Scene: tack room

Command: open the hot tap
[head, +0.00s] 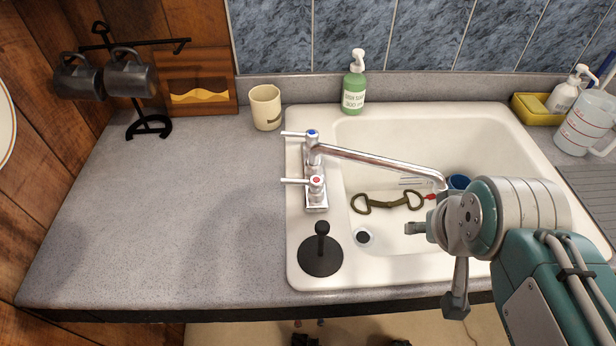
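The hot tap (316,184) is the nearer chrome handle on the mixer, with a red mark on top. Its lever points left, over the counter. The cold tap (312,136), with a blue mark, stands behind it, its lever also pointing left. The chrome spout (380,162) reaches right over the basin. No water is seen running from it. My gripper (432,266) is to the right of the hot tap, over the right part of the sink, well apart from it. Its two fingers are spread, one to the left and one downward, with nothing between them.
In the white sink (295,240) lie a brass horse bit (388,202) and a blue item (458,182). A black plunger-like stopper (321,256) stands on the front left rim. A green soap bottle (354,88) and cream mug (265,107) are behind.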

